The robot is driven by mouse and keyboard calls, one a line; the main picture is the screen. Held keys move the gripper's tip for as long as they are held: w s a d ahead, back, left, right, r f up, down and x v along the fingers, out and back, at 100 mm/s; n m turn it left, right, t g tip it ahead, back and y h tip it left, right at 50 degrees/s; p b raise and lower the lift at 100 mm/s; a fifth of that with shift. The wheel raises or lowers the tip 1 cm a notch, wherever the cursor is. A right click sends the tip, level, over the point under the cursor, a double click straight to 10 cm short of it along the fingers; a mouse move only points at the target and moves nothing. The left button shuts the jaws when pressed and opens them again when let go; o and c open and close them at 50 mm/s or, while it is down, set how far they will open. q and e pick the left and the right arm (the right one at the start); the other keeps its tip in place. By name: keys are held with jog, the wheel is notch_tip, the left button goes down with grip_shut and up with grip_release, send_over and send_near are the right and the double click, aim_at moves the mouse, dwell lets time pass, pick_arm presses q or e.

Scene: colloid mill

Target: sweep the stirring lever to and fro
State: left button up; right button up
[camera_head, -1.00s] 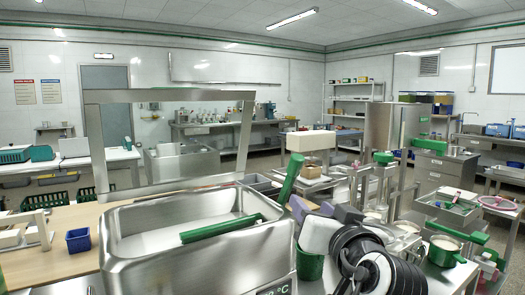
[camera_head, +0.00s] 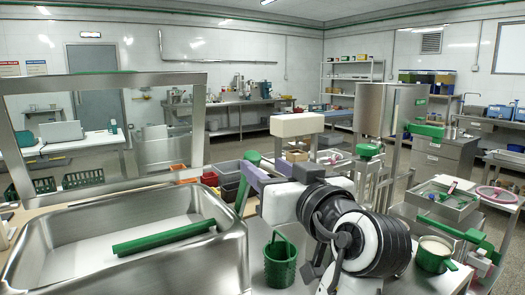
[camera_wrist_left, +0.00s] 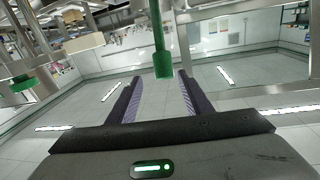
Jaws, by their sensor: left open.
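The stirring lever appears to be the slim green bar (camera_head: 248,180) that stands tilted at the right end of the steel basin. In the left wrist view a green bar (camera_wrist_left: 162,45) comes down from the top, and its blunt end shows between the two finger lines. My left gripper (camera_head: 258,170), with purple-grey fingers, is beside the tilted bar in the head view. The left wrist view shows its fingers (camera_wrist_left: 161,76) apart and not closed on the bar. Whether they touch it I cannot tell. My right gripper is not in view.
The steel basin (camera_head: 120,268) holds a green bar (camera_head: 165,238) lying across it. A green basket-like cup (camera_head: 280,262) stands below my left arm. A green-handled pan (camera_head: 434,255) and a steel tray (camera_head: 440,200) are at the right. Coloured bins (camera_head: 228,172) stand behind.

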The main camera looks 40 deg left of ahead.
aim_at(247, 156)
pick_arm(q)
jog(key=x, duration=0.2)
jog(key=p+x, duration=0.1)
jog(key=x, duration=0.5)
jog(key=shift+s+a+r+p, duration=0.2)
jog(key=shift+s+a+p, duration=0.05)
jog(key=shift+s+p, duration=0.15)
jog(key=shift+x, duration=0.8)
jog(key=shift+w, duration=0.1)
jog(key=shift+c, duration=0.4)
grip_shut()
